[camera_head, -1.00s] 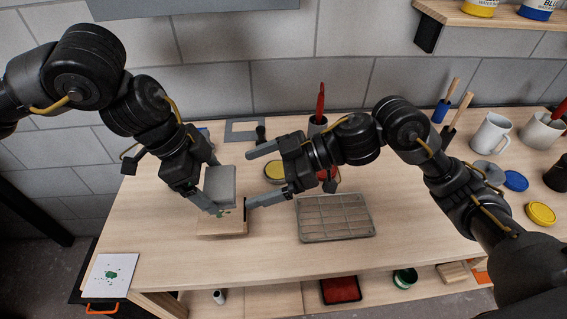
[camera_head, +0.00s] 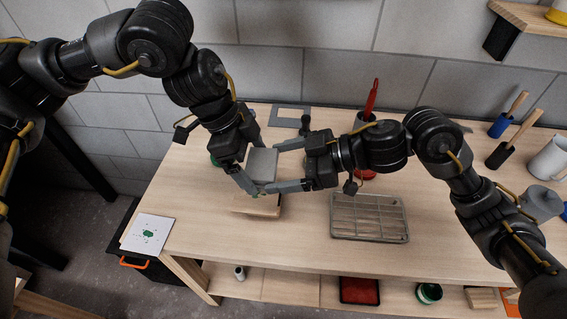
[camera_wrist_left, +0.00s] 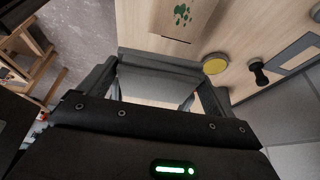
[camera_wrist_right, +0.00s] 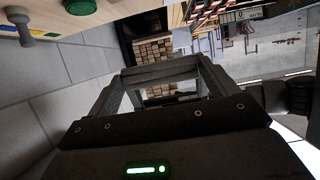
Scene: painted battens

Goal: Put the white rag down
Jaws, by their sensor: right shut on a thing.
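A pale grey, flat folded pad, which looks like the white rag (camera_head: 262,164), is held above the table between my two grippers. My right gripper (camera_head: 279,166) reaches it from the right and is shut on it, one finger at the far edge and one at the near edge. My left gripper (camera_head: 252,176) comes from the upper left with its fingers around the same pad. In the left wrist view the rag (camera_wrist_left: 160,66) spans between the left fingers; whether they grip it is unclear. The rag also shows across the right fingertips (camera_wrist_right: 160,70).
A wooden block (camera_head: 258,207) lies on the table (camera_head: 300,245) below the grippers. A wire-grid tray (camera_head: 368,218) lies to the right. A red-handled tool (camera_head: 371,96) stands in a cup behind. A card with green print (camera_head: 148,233) is at the left.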

